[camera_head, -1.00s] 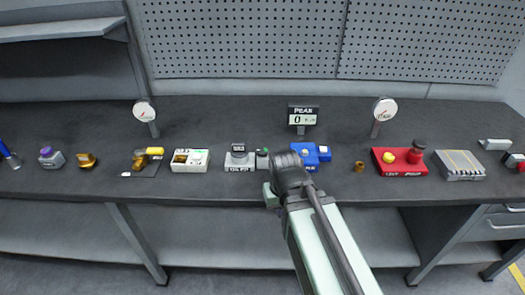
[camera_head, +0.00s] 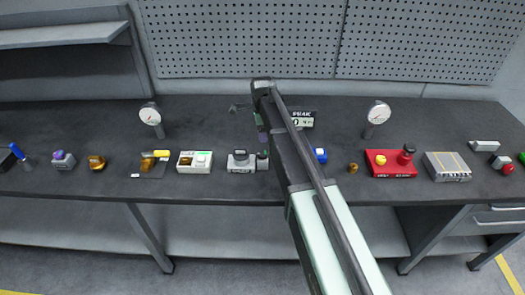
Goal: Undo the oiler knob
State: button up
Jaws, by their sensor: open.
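No part carries a readable oiler label, so I cannot tell which knob is the oiler knob. Knob-like parts on the bench are a purple-topped grey block (camera_head: 63,160), an amber piece (camera_head: 97,162), a grey block with a dark knob (camera_head: 241,161) and a red box (camera_head: 390,164) with a yellow button and a black knob.
Two round gauges (camera_head: 150,115) (camera_head: 377,112) stand on posts. A white box (camera_head: 194,161) and a ridged grey block (camera_head: 447,166) line the front. The bench's back strip is mostly clear.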

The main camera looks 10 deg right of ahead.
aim_at(262, 153)
notch_tip(262, 153, down, 11)
jog(key=b, duration=1.1)
jog(key=shift+r, duration=0.1)
jog(key=c, duration=0.9)
